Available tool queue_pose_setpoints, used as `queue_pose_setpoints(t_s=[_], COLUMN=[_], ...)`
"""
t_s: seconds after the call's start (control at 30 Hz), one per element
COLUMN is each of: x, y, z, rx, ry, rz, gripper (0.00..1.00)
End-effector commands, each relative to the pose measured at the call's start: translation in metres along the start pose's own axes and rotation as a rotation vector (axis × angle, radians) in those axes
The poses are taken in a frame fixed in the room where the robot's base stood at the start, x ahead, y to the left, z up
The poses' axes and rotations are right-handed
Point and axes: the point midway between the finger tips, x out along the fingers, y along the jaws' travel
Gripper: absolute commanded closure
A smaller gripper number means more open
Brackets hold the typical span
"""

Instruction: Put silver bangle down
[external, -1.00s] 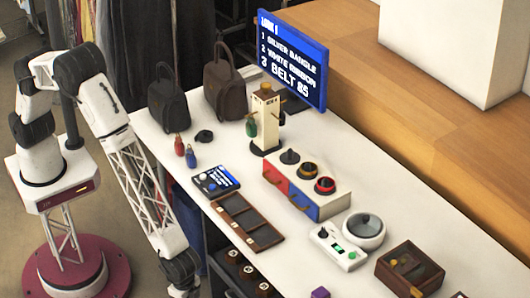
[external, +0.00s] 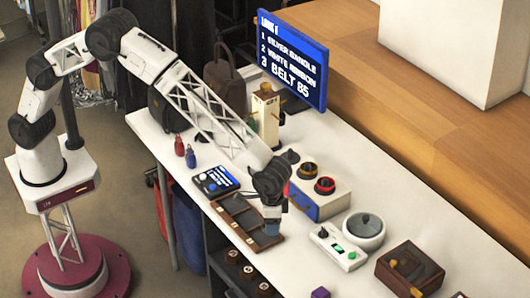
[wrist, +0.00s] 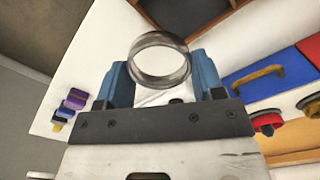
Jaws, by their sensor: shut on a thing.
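My gripper (external: 272,222) is above the table, at the right end of the brown compartment tray (external: 222,205). In the wrist view, its blue fingers (wrist: 163,78) are shut on the silver bangle (wrist: 161,82), a grey metallic ring standing up between them. The bangle cannot be made out in the external view. The tray's wooden edge and dark compartments (wrist: 190,18) show at the top of the wrist view, beyond the bangle.
A red and blue drawer box (external: 327,204) with dark and ringed knobs stands right of my gripper. A small control box (external: 338,247), a round white dish (external: 364,231) and a brown case (external: 409,270) are farther right. A sign (external: 292,60) lists silver bangle first.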

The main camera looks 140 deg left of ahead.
Motion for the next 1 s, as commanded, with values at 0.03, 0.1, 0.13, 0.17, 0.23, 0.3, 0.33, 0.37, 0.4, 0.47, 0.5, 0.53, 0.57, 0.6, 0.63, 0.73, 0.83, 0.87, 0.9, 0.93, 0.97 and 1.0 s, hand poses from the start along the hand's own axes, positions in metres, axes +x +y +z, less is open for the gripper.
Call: queue_pose_setpoints(t_s=[0.03,0.1,0.13,0.17,0.23,0.3,0.33,0.37,0.4,0.47,0.5,0.53,0.57,0.6,0.63,0.73,0.83,0.87,0.9,0.93,0.97,1.0], x=[-0.007,-0.012,-0.014,-0.016,-0.021,-0.024,-0.026,-0.028,-0.03,-0.033,-0.035,-0.037,-0.038,-0.039,-0.041,-0.044,-0.048,-0.05,-0.051,-0.051,-0.052,-0.05], y=[-0.015,-0.033,-0.042,-0.05,-0.07,-0.091,-0.1,-0.108,-0.12,-0.137,-0.149,-0.157,-0.165,-0.175,-0.183,-0.208,-0.232,-0.24,-0.249,-0.257,-0.265,-0.268], z=[-0.014,-0.03,-0.037,-0.044,-0.06,-0.075,-0.082,-0.088,-0.096,-0.107,-0.115,-0.119,-0.124,-0.13,-0.134,-0.147,-0.159,-0.162,-0.166,-0.169,-0.173,-0.175], rx=[-0.03,-0.063,-0.077,-0.091,-0.126,-0.16,-0.174,-0.187,-0.206,-0.234,-0.252,-0.264,-0.276,-0.292,-0.303,-0.339,-0.375,-0.385,-0.399,-0.409,-0.42,-0.428], ry=[0.002,0.002,0.001,0.0,0.002,0.001,0.001,0.001,0.001,0.001,0.002,0.002,0.001,0.001,0.001,0.001,0.001,0.001,0.001,0.0,0.0,0.0], rz=[0.001,0.001,0.001,0.0,0.001,0.001,0.001,0.001,0.001,0.001,0.001,0.001,0.001,0.001,0.001,0.001,0.001,0.001,0.001,0.0,0.0,0.0], gripper=[0.61,0.61,0.61,0.61,0.61,0.61,0.61,0.61,0.61,0.61,0.61,0.61,0.61,0.61,0.61,0.61,0.61,0.61,0.61,0.61,0.61,0.61])
